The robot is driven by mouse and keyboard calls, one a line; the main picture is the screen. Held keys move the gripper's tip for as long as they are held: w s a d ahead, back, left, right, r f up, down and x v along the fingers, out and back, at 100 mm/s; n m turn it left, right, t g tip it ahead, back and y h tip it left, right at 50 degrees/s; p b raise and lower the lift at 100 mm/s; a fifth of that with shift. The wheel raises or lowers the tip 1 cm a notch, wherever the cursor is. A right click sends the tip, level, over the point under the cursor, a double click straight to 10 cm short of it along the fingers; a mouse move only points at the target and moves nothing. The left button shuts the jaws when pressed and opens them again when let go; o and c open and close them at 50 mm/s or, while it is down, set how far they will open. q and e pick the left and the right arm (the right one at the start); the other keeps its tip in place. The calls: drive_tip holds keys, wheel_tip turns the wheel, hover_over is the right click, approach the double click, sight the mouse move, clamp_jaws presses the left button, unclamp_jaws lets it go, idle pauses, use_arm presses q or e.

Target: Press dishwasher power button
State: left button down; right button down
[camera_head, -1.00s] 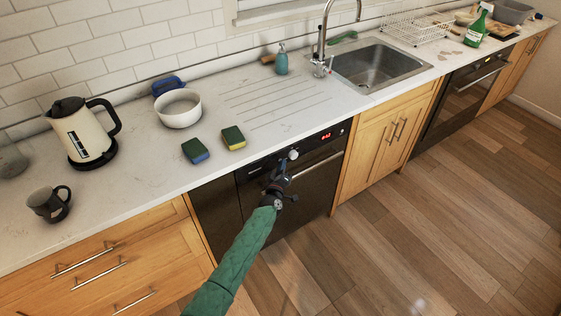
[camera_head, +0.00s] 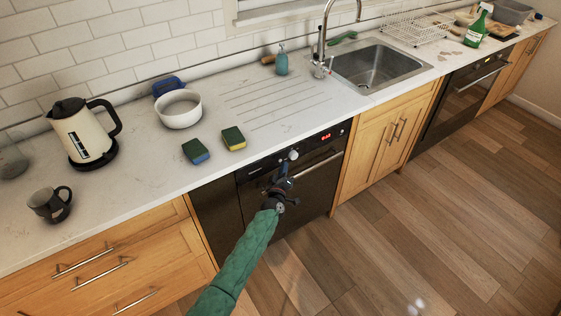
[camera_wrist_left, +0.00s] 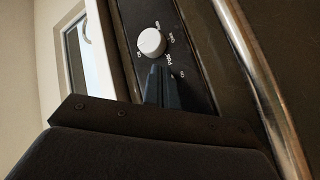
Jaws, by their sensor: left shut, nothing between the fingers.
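The black dishwasher (camera_head: 312,185) is built in under the counter. Its control panel has a red lit display (camera_head: 326,137) and a pale round knob (camera_head: 293,154). The knob (camera_wrist_left: 151,43) also shows in the left wrist view, with small white markings around it. My left gripper (camera_head: 286,168) is shut and empty, its tips just below the knob and close to the panel. In the left wrist view the closed fingers (camera_wrist_left: 161,85) overlap the panel beside the knob. I cannot tell whether they touch it. I cannot make out a separate power button. My right gripper is not in view.
A metal bar handle (camera_wrist_left: 245,45) runs along the door close to the panel. On the counter above are two sponges (camera_head: 233,138), a white bowl (camera_head: 178,110), a kettle (camera_head: 80,132) and a mug (camera_head: 50,205). The floor in front is clear.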

use_arm(q)
drive_tip(key=s+d, duration=0.1)
drive_tip(key=s, duration=0.1)
drive_tip(key=s+d+p, duration=0.1)
drive_tip(key=s+d, duration=0.1)
drive_tip(key=shift+p, duration=0.3)
idle(0.3)
idle(0.3)
